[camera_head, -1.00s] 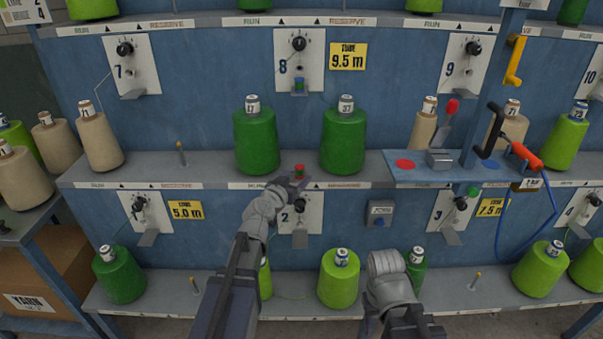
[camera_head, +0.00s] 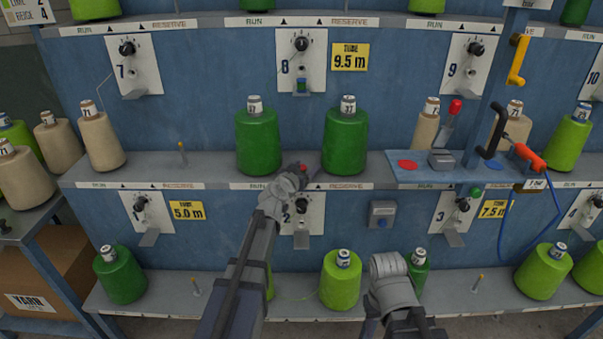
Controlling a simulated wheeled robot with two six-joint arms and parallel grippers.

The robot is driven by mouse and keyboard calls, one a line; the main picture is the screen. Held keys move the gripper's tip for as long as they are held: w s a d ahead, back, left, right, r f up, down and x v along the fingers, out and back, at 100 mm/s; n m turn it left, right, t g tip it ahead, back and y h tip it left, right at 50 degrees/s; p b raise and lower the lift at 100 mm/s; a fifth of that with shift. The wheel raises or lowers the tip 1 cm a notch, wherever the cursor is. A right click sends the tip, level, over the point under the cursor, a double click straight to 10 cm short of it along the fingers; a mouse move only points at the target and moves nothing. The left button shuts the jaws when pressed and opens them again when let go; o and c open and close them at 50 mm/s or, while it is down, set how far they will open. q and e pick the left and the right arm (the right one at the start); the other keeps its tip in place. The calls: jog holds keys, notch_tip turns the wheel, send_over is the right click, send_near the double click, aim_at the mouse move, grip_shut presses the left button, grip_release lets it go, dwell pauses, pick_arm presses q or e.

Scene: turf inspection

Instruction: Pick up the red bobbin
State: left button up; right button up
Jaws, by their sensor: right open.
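The red bobbin (camera_head: 303,168) is a small red thing at the front edge of the middle shelf, between two large dark green cones. Only its upper part shows; the rest is hidden by my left gripper. My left gripper (camera_head: 297,174) is right at the bobbin, its wrist just in front and to the lower left. Its fingers are small and partly covered by the wrist, so I cannot tell whether they are shut on the bobbin. My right gripper (camera_head: 388,263) is open, low in front of the lower shelf, away from the bobbin; its fingers are mostly hidden.
Dark green cones (camera_head: 258,140) and (camera_head: 345,142) stand close on either side. A blue side shelf (camera_head: 430,174) with a red disc, a grey block and a crank is to the right. A lime cone (camera_head: 340,283) stands on the lower shelf beside my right wrist.

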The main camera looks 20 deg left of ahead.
pick_arm(q)
grip_shut()
dwell(0.4)
jog(key=shift+r, duration=0.1)
notch_tip(320, 180, up, 10)
jog(key=p, duration=1)
